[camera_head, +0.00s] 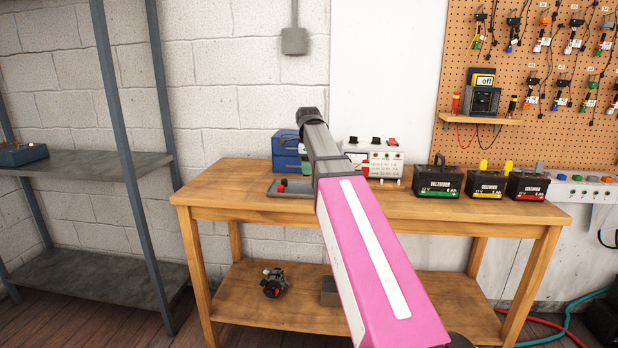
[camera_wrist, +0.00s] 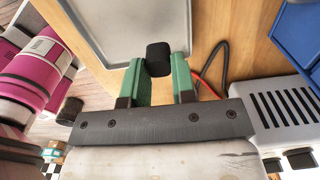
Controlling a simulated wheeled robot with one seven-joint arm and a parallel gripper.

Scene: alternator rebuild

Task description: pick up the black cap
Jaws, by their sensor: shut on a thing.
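The black cap (camera_wrist: 159,58) shows in the wrist view as a small dark cylinder between the tips of two green fingers. My gripper (camera_wrist: 160,76) is shut on it, one finger on each side. A light wooden surface (camera_wrist: 208,30) lies below them, and the near corner of a grey tray is just beyond the cap. I cannot tell how high the cap is above the wood. In the head view my pink and grey arm reaches over the workbench (camera_head: 450,211); the gripper and the held cap cannot be made out there.
The grey tray (camera_head: 309,194) holds small red and dark items. Blue drawers (camera_head: 285,152), a white power supply (camera_head: 386,156) and several batteries (camera_head: 437,182) stand on the bench. Red and black wires (camera_wrist: 218,75) lie beside the right finger. An alternator (camera_head: 274,283) sits on the lower shelf.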

